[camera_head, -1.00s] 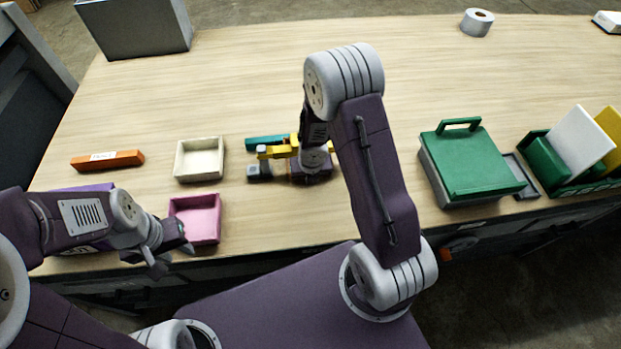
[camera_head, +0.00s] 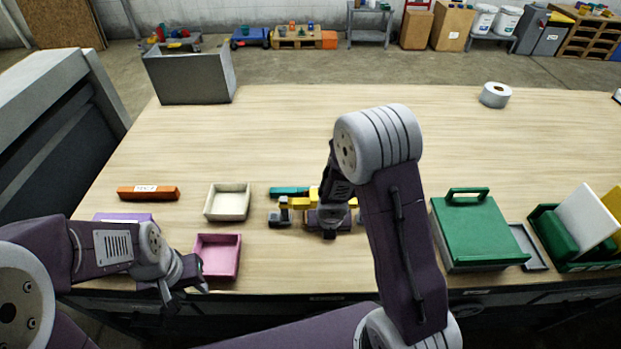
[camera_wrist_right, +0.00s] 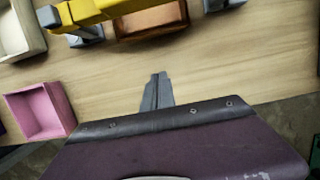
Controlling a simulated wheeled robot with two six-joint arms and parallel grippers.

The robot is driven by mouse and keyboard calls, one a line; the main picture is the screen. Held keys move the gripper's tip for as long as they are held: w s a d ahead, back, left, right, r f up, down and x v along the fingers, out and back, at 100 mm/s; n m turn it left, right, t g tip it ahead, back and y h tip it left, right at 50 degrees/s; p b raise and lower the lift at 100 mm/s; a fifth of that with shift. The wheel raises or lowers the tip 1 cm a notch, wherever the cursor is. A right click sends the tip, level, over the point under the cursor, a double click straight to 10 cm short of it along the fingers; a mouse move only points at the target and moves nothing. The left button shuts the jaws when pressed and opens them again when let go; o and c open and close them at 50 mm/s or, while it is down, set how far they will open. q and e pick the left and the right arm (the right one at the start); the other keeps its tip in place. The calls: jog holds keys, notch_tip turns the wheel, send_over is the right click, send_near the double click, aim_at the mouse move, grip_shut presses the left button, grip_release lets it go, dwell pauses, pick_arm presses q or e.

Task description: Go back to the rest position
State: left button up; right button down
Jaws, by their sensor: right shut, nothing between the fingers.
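My right gripper (camera_head: 330,233) is shut and empty, pointing down at the bench near the yellow device. In the right wrist view its closed fingers (camera_wrist_right: 158,90) show over bare wood. My left gripper (camera_head: 182,283) is at the bench's front edge, just in front of the pink tray, with its fingers apart and nothing seen between them. The yellow device (camera_head: 300,201) with grey ends stands in the middle of the bench (camera_head: 270,130), partly hidden by my right wrist. It also shows at the top of the right wrist view (camera_wrist_right: 100,10).
The pink tray (camera_head: 218,256) and cream tray (camera_head: 228,202) lie left of centre, an orange bar (camera_head: 148,193) farther left. A green-lidded box (camera_head: 475,225) and a green rack (camera_head: 570,262) stand right. A grey bin (camera_head: 190,75) and a tape roll (camera_head: 495,95) are far back.

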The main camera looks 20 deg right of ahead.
jog(key=s+d+r+m+t, duration=0.1)
jog(key=s+d+r+m, duration=0.15)
jog(key=r+m, duration=0.95)
pick_arm(q)
jog(key=shift+w, duration=0.2)
pick_arm(e)
jog(key=s+a+f+m+g, duration=0.1)
jog(key=s+m, duration=0.3)
jog(key=m, duration=0.6)
jog(key=s+a+f+m+g+y, duration=0.1)
jog(key=s+m, duration=0.3)
jog(key=m, duration=0.7)
jog(key=shift+s+a+g, duration=0.2)
jog(key=shift+s+g, duration=0.1)
jog(key=shift+s, duration=0.1)
